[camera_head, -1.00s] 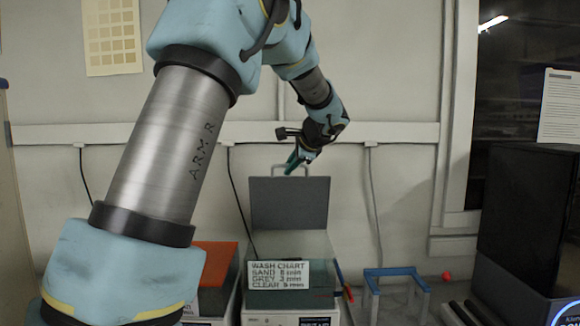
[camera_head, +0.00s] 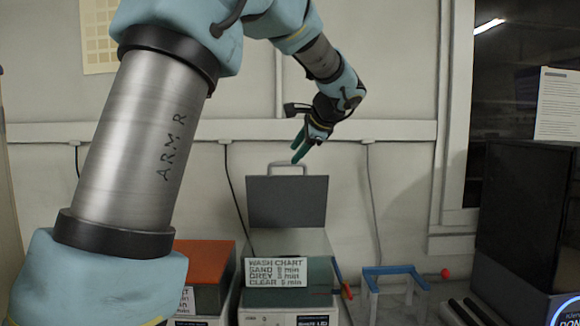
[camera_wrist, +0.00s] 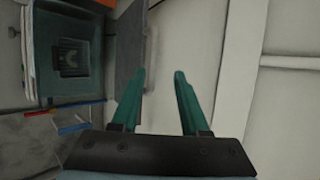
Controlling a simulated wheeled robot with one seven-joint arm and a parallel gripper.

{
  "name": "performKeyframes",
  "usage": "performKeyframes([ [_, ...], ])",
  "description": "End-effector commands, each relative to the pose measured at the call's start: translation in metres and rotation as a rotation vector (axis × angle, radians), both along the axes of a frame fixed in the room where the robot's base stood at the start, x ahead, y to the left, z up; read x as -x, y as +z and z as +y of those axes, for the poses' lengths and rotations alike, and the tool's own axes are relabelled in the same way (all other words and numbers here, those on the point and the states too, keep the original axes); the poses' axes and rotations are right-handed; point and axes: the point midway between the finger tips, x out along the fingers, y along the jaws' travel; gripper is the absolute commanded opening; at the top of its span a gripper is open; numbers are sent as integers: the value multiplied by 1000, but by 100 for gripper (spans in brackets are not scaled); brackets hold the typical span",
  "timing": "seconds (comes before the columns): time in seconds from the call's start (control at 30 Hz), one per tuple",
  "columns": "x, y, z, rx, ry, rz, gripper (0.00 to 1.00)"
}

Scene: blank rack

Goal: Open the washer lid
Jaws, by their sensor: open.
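The washer (camera_head: 290,318) stands at the back of the bench with a wash chart label on it. Its grey lid (camera_head: 287,203) stands upright against the wall, with a handle (camera_head: 287,166) on its top edge. In the wrist view the lid (camera_wrist: 131,42) shows edge-on, and the open washer basin (camera_wrist: 72,60) lies at upper left. My gripper (camera_head: 299,152) is above and slightly right of the lid's handle, apart from it. The green fingers (camera_wrist: 160,85) are open with nothing between them.
An orange-topped box (camera_head: 203,262) stands left of the washer. A blue-topped stand (camera_head: 394,275) and a red ball (camera_head: 446,273) are to the right. A tall black machine (camera_head: 530,215) stands at far right. The wall behind has a rail and hanging cables.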

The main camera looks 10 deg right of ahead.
Motion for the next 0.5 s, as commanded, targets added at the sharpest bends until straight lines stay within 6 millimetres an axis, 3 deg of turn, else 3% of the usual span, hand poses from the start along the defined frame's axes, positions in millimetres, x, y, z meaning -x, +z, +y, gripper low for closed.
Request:
performKeyframes([
  [0.2, 24, 20, -9, 4, -3, -4, 45],
  [0.5, 31, 27, -10, 2, -2, -4, 45],
])
